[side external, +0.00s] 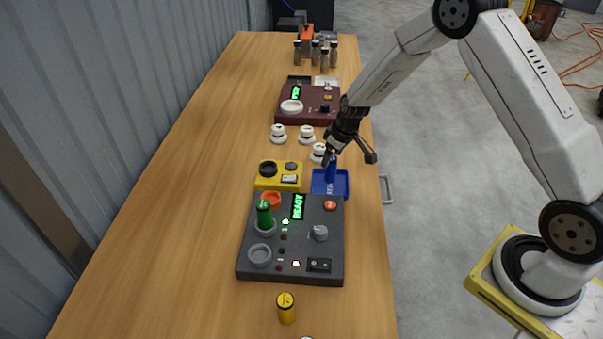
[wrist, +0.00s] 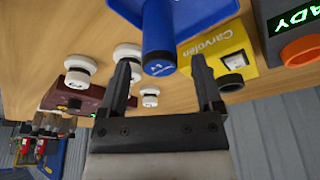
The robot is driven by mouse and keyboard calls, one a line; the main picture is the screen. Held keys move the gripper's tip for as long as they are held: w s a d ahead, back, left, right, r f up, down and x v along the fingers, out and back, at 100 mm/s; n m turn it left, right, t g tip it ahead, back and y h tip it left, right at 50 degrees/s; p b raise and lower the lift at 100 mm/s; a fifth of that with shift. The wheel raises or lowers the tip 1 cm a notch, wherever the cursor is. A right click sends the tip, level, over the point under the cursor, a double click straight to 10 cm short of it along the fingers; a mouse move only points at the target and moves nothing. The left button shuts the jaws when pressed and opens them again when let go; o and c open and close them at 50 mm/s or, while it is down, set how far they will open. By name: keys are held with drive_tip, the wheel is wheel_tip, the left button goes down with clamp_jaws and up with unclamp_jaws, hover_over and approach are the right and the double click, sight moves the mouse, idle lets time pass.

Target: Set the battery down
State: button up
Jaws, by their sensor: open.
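A blue battery (side external: 331,171) stands upright in a small blue tray (side external: 343,188) beside the dark panel. In the wrist view the battery (wrist: 159,40) shows its top end, with the tray (wrist: 205,12) behind it. My gripper (side external: 333,156) is just above the tray, close over the battery's top. In the wrist view my gripper (wrist: 162,62) is open, one finger on each side of the battery's end, with gaps between. A green battery (side external: 264,215) stands in a socket of the dark panel (side external: 300,250). A yellow battery (side external: 286,309) stands on the table in front.
A yellow box (side external: 279,175) stands left of the tray. Several white round-topped pieces (side external: 278,134) stand behind it. A dark red panel (side external: 308,105) and a group of grey cylinders (side external: 325,55) are farther back. The table's left side (side external: 170,210) is clear.

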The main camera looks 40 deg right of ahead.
drive_tip(key=v, duration=0.8)
drive_tip(key=shift+r, duration=0.35)
drive_tip(key=shift+s, duration=0.15)
drive_tip(key=s+a+r, duration=0.1)
drive_tip(key=s+a, duration=0.1)
drive_tip(key=s, duration=0.5)
drive_tip(key=s+a+r+m, duration=0.1)
drive_tip(key=s+a+r, duration=0.1)
drive_tip(key=s, duration=0.5)
drive_tip(key=s+a+r+m, duration=0.1)
drive_tip(key=s+a, duration=0.2)
drive_tip(key=s, duration=0.4)
drive_tip(key=shift+a+r+g+h, duration=0.25)
drive_tip(key=shift+r+g+h, duration=0.05)
drive_tip(key=shift+r, duration=0.05)
